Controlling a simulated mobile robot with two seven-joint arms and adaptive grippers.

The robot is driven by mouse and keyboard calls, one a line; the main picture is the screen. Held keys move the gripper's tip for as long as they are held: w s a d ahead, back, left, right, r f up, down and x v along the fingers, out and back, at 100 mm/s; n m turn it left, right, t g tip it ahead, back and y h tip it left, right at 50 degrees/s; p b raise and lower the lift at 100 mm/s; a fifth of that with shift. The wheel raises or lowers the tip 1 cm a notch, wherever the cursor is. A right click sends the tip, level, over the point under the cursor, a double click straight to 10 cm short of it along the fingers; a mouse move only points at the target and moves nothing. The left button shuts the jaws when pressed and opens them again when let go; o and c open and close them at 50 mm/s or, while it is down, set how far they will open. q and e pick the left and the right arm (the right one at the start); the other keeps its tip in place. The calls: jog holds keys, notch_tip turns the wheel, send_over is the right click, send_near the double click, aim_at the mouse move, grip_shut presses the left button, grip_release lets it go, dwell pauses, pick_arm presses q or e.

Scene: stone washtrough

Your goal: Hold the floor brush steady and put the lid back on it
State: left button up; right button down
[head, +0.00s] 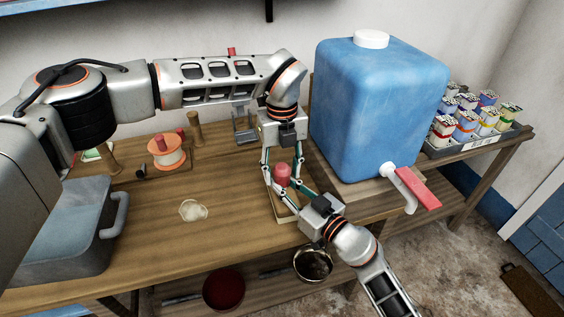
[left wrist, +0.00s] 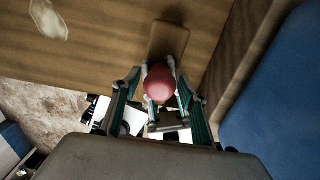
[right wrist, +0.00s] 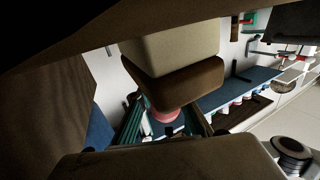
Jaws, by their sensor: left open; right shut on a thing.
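The floor brush (head: 287,215) stands on the wooden table near its front edge; in the right wrist view its pale lower part and brown upper part (right wrist: 170,80) show. The red, rounded lid (head: 282,172) sits at the top of it. Whether it is fully seated cannot be told. My left gripper (head: 282,165) comes down from above, open, with a finger on each side of the lid, which also shows in the left wrist view (left wrist: 158,84). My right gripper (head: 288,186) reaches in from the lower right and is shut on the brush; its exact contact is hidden.
A large blue water container (head: 375,110) with a red-handled tap stands close on the right. A pale flat piece (head: 193,210), an orange spool (head: 166,150) and a grey basin (head: 65,225) are to the left. Pots stand on the lower shelf.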

pick_arm(q)
jog(key=shift+f, duration=0.1)
jog(key=c, duration=1.1)
jog(key=shift+m, duration=1.7)
jog(key=o, duration=1.2)
jog(key=shift+r, duration=2.3)
